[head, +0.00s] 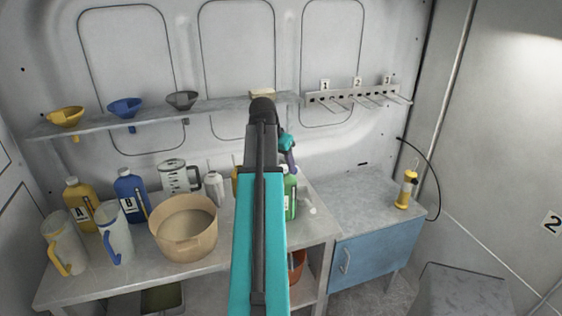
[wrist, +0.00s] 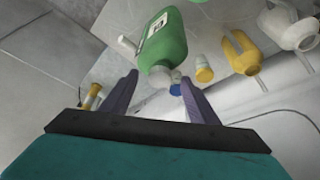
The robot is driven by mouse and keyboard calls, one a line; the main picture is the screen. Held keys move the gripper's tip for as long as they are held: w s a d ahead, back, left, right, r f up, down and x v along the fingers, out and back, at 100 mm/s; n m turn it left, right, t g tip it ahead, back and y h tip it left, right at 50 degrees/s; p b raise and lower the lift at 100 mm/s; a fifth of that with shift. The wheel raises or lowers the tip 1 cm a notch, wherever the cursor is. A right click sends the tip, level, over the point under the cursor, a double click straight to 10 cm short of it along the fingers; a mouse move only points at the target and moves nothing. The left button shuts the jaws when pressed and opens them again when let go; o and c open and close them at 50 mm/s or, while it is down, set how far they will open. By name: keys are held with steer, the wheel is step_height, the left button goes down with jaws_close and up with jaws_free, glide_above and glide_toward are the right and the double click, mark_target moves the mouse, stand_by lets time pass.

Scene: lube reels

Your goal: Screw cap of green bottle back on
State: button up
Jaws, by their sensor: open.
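The green bottle (head: 291,197) stands on the left bench, partly hidden behind my arm. The wrist view shows it tilted in the picture, with its green body (wrist: 166,38) and a pale top (wrist: 159,76). My gripper (wrist: 158,88) is open, its two dark fingers apart with the bottle's top showing between them in the picture. I cannot tell whether the fingers are level with it. In the head view my arm hides most of the gripper. A small white object (head: 309,208) lies just right of the bottle; I cannot tell if it is the cap.
A tan basin (head: 184,252), white jugs (head: 115,233), a yellow bottle (head: 80,209) and a blue bottle (head: 131,196) crowd the bench to the left. A shelf with funnels (head: 125,107) and a hook rack (head: 355,98) are above. The right cabinet top (head: 357,192) is mostly clear.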

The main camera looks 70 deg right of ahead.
steer(key=c, duration=1.1)
steer(key=m, duration=0.2)
steer(key=m+g, duration=0.1)
steer(key=m, duration=0.1)
steer(key=shift+w+d+g+y, duration=0.15)
steer(key=shift+w+g+y, duration=0.05)
steer(key=shift+g+y, duration=0.1)
steer(key=shift+m, duration=0.6)
steer(key=shift+m+g+y, duration=0.5)
steer(key=shift+m+y, duration=0.1)
steer(key=shift+m, duration=0.9)
